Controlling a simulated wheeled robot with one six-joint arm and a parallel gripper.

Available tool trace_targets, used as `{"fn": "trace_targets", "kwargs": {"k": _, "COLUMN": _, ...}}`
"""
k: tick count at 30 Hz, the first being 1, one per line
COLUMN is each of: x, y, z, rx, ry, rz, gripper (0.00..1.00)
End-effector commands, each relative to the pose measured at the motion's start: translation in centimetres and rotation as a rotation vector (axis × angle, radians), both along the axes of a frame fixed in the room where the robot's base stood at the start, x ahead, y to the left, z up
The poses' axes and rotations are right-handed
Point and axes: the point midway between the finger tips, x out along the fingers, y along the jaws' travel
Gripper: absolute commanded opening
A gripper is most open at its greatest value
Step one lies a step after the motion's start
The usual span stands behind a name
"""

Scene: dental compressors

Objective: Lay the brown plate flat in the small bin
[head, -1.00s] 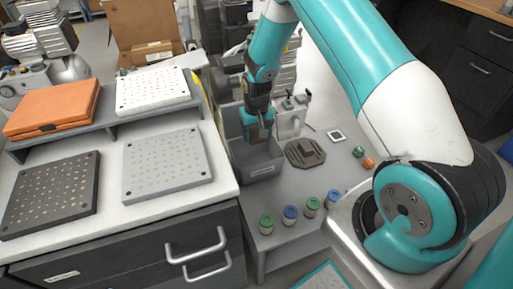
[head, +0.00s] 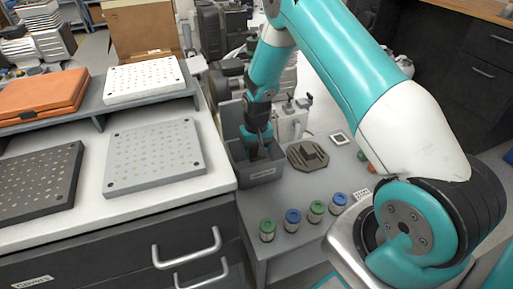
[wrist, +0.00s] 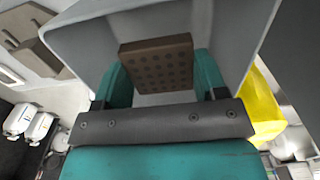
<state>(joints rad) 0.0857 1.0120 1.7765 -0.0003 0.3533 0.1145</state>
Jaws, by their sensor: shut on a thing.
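The brown plate (wrist: 157,62), dotted with rows of small holes, is between the teal fingers of my gripper (wrist: 162,82) in the wrist view. My gripper is shut on it. The small bin (head: 262,173) is a grey open box on the low grey table, beside the white counter. It also shows in the wrist view (wrist: 95,38), its walls around the plate and fingers. In the head view my gripper (head: 259,151) points down inside the bin, and the bin's front wall hides the fingertips. I cannot tell whether the plate touches the bin floor.
A dark brown slotted block (head: 307,156) lies right of the bin. Several green- and blue-topped cans (head: 293,219) stand in front. The white counter (head: 150,205) with a perforated grey plate (head: 155,155) borders the bin on the left.

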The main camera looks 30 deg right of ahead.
Motion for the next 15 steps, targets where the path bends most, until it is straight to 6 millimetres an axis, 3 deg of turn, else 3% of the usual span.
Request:
{"fn": "trace_targets", "kwargs": {"k": 1, "x": 0.0, "y": 0.0, "z": -1.0, "rx": 0.000, "ry": -0.001, "rz": 0.000, "gripper": 0.38}}
{"fn": "trace_targets", "kwargs": {"k": 15, "x": 0.0, "y": 0.0, "z": -6.0, "rx": 0.000, "ry": -0.001, "rz": 0.000, "gripper": 0.38}}
